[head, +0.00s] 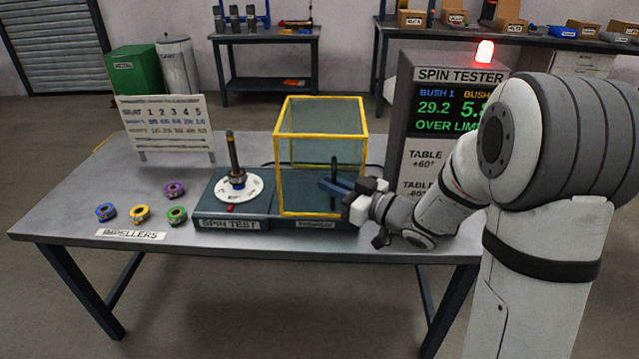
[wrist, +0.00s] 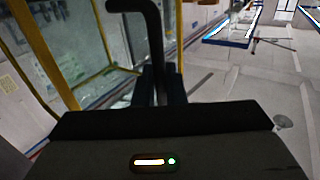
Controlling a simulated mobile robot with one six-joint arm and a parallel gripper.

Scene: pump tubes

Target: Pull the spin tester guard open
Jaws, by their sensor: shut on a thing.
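The spin tester guard (head: 304,160) is a clear box with a yellow frame. It stands over the right part of the dark spin test base (head: 230,224). A black handle (head: 334,168) is on its front face. My gripper (head: 336,187) is shut on the handle. In the wrist view the fingers (wrist: 160,86) close around the dark bent handle bar (wrist: 153,30), with the guard's yellow frame (wrist: 45,55) to the left. The spindle (head: 234,155) with its white dial stands uncovered left of the guard. The fingertips are partly hidden in the wrist view.
Several coloured impellers (head: 140,213) lie at the table's left. A seat chart (head: 165,123) stands behind them. The spin tester display (head: 450,110) reads over limit, under a red lamp (head: 485,51), close right of the guard. The table's front edge is near my gripper.

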